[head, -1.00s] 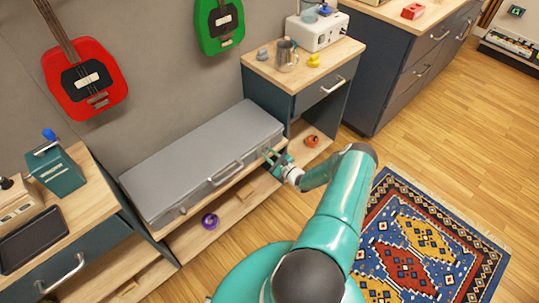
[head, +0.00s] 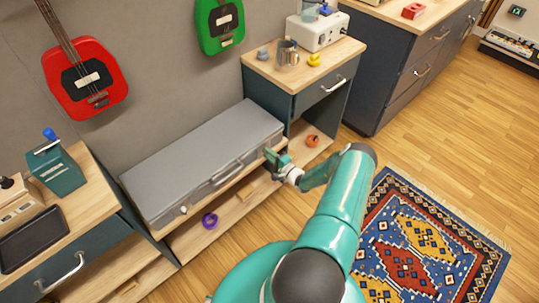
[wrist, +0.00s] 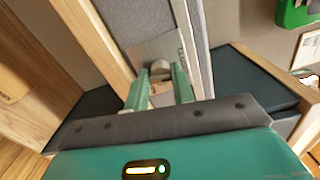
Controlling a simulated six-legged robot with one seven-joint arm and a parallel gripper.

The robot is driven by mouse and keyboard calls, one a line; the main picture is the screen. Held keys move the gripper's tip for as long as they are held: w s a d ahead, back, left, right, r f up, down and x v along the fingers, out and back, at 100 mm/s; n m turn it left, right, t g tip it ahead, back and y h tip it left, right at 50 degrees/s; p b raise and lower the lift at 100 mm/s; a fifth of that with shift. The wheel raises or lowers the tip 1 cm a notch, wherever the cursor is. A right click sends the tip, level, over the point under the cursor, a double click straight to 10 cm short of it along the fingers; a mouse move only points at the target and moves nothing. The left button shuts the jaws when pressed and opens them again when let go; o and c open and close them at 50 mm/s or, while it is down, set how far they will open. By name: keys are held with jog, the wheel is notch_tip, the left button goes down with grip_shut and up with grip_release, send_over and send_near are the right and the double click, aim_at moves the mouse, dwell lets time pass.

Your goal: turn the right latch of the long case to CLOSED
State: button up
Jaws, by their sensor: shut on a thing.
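The long grey case (head: 200,160) lies on the low wooden bench against the wall, its front with the handle facing me. My gripper (head: 275,158) is at the right end of that front. In the wrist view my two green fingertips (wrist: 160,86) are shut on the right latch (wrist: 160,68), a small pale knob on a light plate. The plate has some lettering, only partly in view and too small to read. In the head view my gripper hides the right latch. The left latch (head: 183,210) shows at the case's other front end.
A purple ring (head: 210,220) and an orange object (head: 312,141) lie on the lower shelf. A dark cabinet (head: 310,100) stands close to the right of the case. The patterned rug (head: 415,240) and open floor lie to the right.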

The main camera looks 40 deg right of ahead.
jog(key=shift+n, duration=0.7)
jog(key=o, duration=1)
jog(key=shift+s, duration=0.1)
jog(key=s, duration=1.3)
jog(key=shift+s+d, duration=0.2)
jog(key=shift+s, duration=0.15)
